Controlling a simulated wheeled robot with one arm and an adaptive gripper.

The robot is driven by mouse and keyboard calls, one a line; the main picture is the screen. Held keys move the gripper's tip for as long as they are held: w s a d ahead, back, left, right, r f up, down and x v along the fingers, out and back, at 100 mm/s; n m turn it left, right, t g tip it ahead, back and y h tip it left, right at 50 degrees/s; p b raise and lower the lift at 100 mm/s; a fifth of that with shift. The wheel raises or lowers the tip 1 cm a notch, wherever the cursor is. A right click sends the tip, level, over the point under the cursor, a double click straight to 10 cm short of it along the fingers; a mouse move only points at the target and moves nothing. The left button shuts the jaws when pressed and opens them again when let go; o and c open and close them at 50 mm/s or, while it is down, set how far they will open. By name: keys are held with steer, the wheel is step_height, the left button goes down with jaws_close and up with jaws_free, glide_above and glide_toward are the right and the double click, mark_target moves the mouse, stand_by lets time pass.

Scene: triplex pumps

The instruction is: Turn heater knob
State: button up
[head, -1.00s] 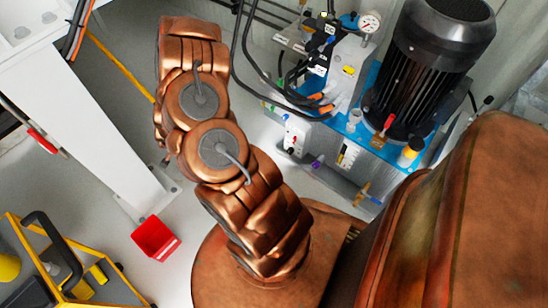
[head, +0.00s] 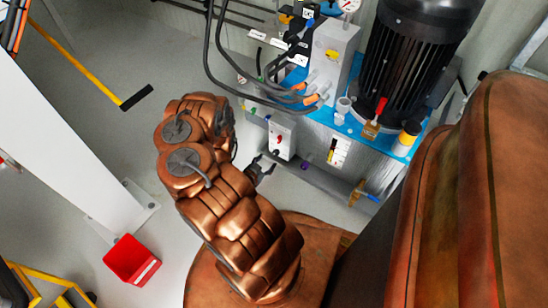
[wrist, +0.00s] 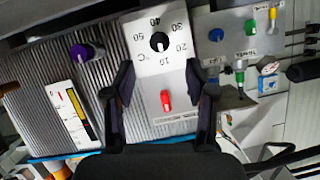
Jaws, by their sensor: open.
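The heater panel (head: 281,138) is a small white box on the front of the hydraulic unit in the head view. In the wrist view the panel (wrist: 179,68) has a black round knob (wrist: 159,41) ringed by a temperature scale, and a red switch (wrist: 167,99) closer to my gripper. My gripper (wrist: 160,82) is open and empty. Its fingers appear on either side of the panel, with the red switch between them and the black knob past the fingertips. In the head view my gripper (head: 262,168) is left of and below the panel, apparently apart from it.
A purple knob (wrist: 84,51) and a level gauge (wrist: 74,115) are left of the panel. Blue (wrist: 216,34) and green (wrist: 239,78) fittings are on the right. A black motor (head: 415,62) stands above on the blue tank top. A red bin (head: 131,260) sits on the floor.

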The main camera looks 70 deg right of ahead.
mark_target(274, 154)
steer(key=shift+b+x, duration=0.7)
steer(key=shift+x, duration=3.05)
steer(key=shift+c, duration=0.5)
steer(key=shift+r, duration=0.1)
jaws_close()
